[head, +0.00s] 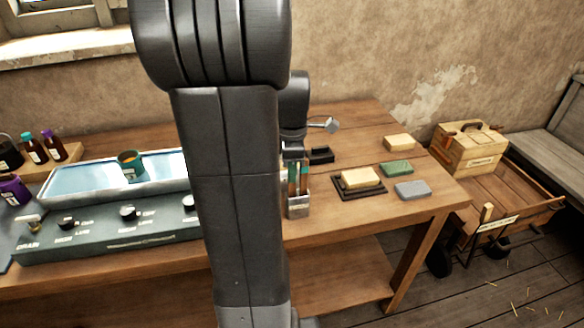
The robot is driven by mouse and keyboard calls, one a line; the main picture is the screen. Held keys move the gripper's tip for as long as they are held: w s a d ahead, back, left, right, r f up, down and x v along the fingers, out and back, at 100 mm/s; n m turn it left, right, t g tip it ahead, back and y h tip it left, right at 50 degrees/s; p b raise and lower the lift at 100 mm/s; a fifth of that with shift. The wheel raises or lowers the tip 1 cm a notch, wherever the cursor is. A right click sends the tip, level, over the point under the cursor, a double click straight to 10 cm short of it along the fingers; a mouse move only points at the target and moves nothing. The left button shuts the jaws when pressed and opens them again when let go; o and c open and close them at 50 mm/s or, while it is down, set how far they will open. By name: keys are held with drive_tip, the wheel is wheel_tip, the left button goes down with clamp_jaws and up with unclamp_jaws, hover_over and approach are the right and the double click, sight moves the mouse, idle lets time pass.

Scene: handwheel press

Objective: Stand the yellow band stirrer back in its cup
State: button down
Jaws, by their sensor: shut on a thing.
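The metal cup (298,207) stands upright near the front edge of the wooden table, just right of my arm. Thin stirrers (303,178) with teal and orange-brown parts show above its rim. Their bands are too small to tell apart, so I cannot make out which has the yellow one. My gripper (296,157) points down directly above the cup, partly hidden behind my own arm. It is shut on a stirrer, whose grip is mostly hidden. Whether that stirrer's lower end is inside the cup or just behind it, I cannot tell.
A dark tray (349,190) with a pale block lies right of the cup. Green (397,168), grey (413,189) and cream (399,142) blocks lie farther right. The control panel (110,232) and water basin (70,184) fill the left.

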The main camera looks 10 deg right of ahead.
drive_tip(key=shift+f, duration=0.1)
drive_tip(key=c, duration=1.4)
unclamp_jaws()
drive_tip(key=shift+c, duration=0.2)
wheel_tip(320, 180, up, 14)
drive_tip(key=shift+f, duration=0.1)
wheel_tip(320, 180, down, 12)
drive_tip(key=p, duration=0.1)
